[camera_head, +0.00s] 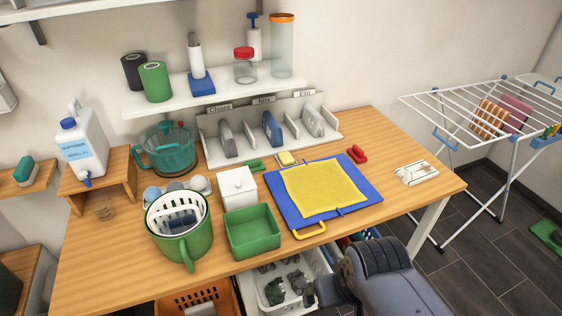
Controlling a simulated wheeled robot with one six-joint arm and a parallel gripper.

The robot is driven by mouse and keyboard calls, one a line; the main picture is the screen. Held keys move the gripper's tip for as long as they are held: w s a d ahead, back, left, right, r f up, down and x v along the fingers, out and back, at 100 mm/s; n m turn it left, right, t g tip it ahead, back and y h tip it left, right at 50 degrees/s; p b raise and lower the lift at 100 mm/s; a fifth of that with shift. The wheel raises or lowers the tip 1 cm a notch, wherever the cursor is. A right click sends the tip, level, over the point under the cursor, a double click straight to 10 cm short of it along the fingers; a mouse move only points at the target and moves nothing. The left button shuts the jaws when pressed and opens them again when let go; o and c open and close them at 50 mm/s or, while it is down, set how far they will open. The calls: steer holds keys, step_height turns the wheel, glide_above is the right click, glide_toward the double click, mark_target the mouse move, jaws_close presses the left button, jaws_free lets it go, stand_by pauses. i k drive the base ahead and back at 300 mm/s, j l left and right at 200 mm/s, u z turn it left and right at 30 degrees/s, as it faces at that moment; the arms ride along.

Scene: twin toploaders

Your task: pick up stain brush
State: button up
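A small red object with a handle-like top (357,154), possibly the stain brush, lies on the wooden table (420,205) beyond the blue board's far right corner. A small green piece (257,166) lies behind the white box, and a teal and white block (25,172) sits on the far left shelf; both could also be brushes, and I cannot tell which is the stain brush. My grey arm shows at the bottom, in front of the table. What seems to be my gripper (312,293) is by the open drawer, well apart from the red object; its fingers are unclear.
A blue board with a yellow cloth (325,190) covers the table's middle. A green tray (252,232), white box (238,187) and green pot (180,225) stand left of it. A labelled rack (270,135) stands behind. A drying rack (490,110) is at right. The table's right end is mostly clear.

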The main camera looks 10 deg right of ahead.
mark_target(255, 166)
steer(key=i+l+u, duration=0.65)
steer(key=l+u, duration=0.2)
